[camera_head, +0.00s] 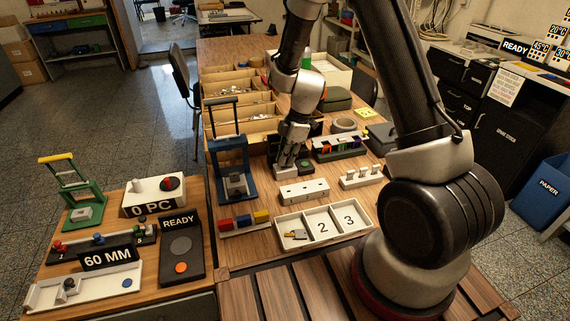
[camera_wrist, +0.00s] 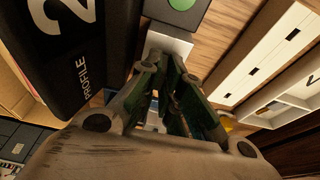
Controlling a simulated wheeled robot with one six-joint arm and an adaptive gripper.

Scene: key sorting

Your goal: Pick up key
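A small item with yellow and grey parts, which looks like a key (camera_head: 297,235), lies in the left compartment of the white tray (camera_head: 322,239), whose other compartments are marked 2 and 3. My gripper (camera_head: 286,165) points down behind the white slotted block (camera_head: 304,197), well back from the tray. In the wrist view its fingers (camera_wrist: 162,68) reach toward a light grey block (camera_wrist: 170,38). I cannot tell whether the fingertips are apart, or hold anything small. The tray (camera_wrist: 290,113) shows at the right of the wrist view, with a yellow bit (camera_wrist: 264,107) at its edge.
A black unit labelled PROFILE 2 (camera_wrist: 68,50) stands close beside the fingers. A blue press-like stand (camera_head: 233,168) is left of my gripper. A white block with pegs (camera_head: 361,178) and a dark unit with coloured parts (camera_head: 340,148) are to the right.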

